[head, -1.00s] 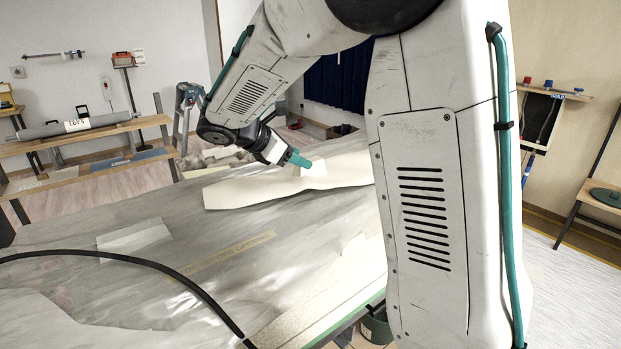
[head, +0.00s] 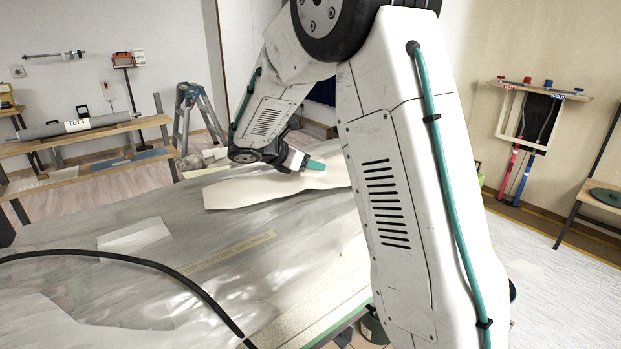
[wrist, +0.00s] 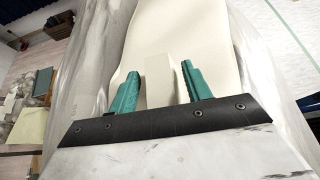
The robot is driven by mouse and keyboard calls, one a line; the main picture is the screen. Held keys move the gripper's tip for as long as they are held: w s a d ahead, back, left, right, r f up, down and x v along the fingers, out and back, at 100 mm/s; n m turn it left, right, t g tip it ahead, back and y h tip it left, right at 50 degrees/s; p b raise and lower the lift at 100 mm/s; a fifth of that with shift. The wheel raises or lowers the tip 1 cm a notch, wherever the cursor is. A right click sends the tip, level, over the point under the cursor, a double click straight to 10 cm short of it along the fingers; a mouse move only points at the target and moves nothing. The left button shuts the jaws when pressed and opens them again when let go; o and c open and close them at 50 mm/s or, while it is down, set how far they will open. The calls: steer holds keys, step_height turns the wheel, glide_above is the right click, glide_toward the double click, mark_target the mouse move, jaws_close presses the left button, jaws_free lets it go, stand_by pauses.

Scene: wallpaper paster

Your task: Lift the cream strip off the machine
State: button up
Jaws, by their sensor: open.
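The cream strip (head: 255,190) lies long and slightly wavy across the far part of the grey, sheet-covered surface (head: 190,235). Its right part is hidden behind my arm. My gripper (head: 316,165) is low over the strip's far side, its teal fingers pointing right. In the wrist view the strip (wrist: 185,25) runs away ahead of my open gripper (wrist: 160,72). A pale upright block or tab (wrist: 160,85) stands between the two fingers, with a gap visible on each side. I cannot tell whether it is part of the strip. The machine itself is not clearly distinguishable.
A black hose (head: 150,262) curves across the near left of the surface. A pale sheet (head: 135,236) and a tan tape strip (head: 225,256) lie there too. A wooden rack (head: 90,142) with a grey roll and a stepladder (head: 187,115) stand behind.

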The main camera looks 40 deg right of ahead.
jaws_close()
steer(key=shift+a+r, duration=0.1)
steer(key=shift+r, duration=0.05)
